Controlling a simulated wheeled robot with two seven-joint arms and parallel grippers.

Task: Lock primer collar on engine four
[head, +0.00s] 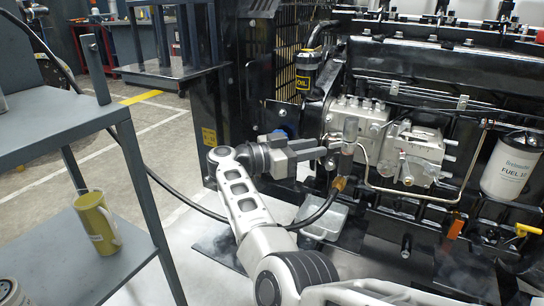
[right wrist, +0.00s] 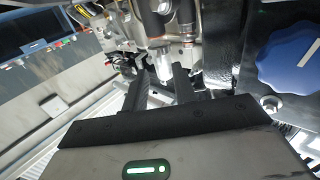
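The engine's fuel pump (head: 410,150) is a pale metal block on the black engine. Contact cannot be told. My left gripper is not in view.
A blue knob (right wrist: 290,55) is close on the right. A white fuel filter (head: 512,165) is at right. A grey shelf (head: 50,135) with a yellow mug (head: 95,222) stands left.

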